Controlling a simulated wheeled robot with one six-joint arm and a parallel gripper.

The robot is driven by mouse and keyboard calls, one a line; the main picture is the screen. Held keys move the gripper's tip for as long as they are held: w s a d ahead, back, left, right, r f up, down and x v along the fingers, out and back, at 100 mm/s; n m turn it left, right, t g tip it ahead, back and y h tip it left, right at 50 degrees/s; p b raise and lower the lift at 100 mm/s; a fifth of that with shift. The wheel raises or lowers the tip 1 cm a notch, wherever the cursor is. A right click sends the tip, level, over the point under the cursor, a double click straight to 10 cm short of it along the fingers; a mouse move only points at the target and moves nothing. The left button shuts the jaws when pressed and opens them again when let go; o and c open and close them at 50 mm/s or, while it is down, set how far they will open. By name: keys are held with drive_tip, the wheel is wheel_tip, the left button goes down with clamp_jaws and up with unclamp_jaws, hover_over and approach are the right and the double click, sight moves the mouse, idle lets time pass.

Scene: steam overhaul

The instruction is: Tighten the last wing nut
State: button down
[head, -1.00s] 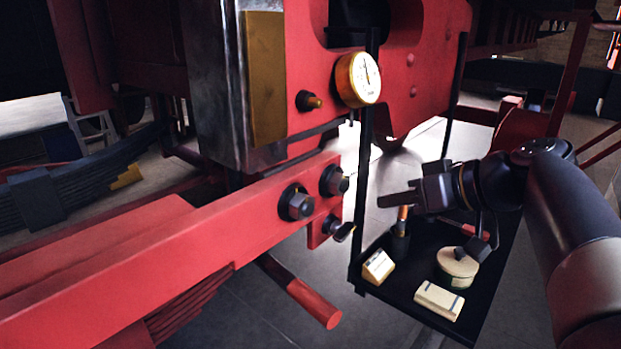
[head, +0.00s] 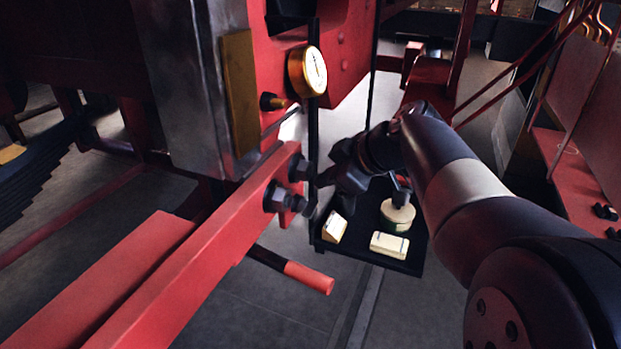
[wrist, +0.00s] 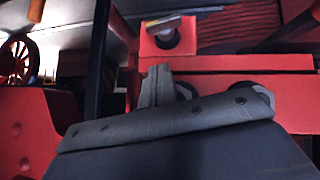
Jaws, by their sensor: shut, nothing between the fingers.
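The wing nut is a small dark piece with a pale wing on a red bracket below the bar's large bolts. In the wrist view the wing nut (wrist: 166,36) shows at the top, ahead of my fingertips and apart from them. In the head view it is mostly hidden beside the bolts (head: 276,198). My gripper (head: 322,180) is shut and empty, with its tips close to the right end of the red bar (head: 215,232). The shut fingers also show in the wrist view (wrist: 156,85), in front of the bar and large bolts.
A brass gauge (head: 308,72) and a brass-tipped fitting (head: 272,102) stand above the bar. A black tray (head: 400,264) with a round tin (head: 397,216) and small boxes (head: 389,245) hangs below my gripper. A red-ended handle (head: 308,277) sticks out below the bar.

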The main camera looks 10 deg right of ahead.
sight(310, 200)
drive_tip(key=shift+w+a+f+p, duration=0.15)
drive_tip(key=shift+w+f, duration=0.15)
drive_tip(key=shift+f, duration=0.55)
drive_tip(key=shift+w+d+f+p, duration=0.1)
drive_tip(key=shift+w+f, duration=0.2)
drive_tip(key=shift+f, duration=0.6)
drive_tip(key=shift+w+a+f+p, duration=0.15)
drive_tip(key=shift+w+f, duration=0.15)
drive_tip(key=shift+f, duration=0.55)
drive_tip(key=shift+d, duration=0.1)
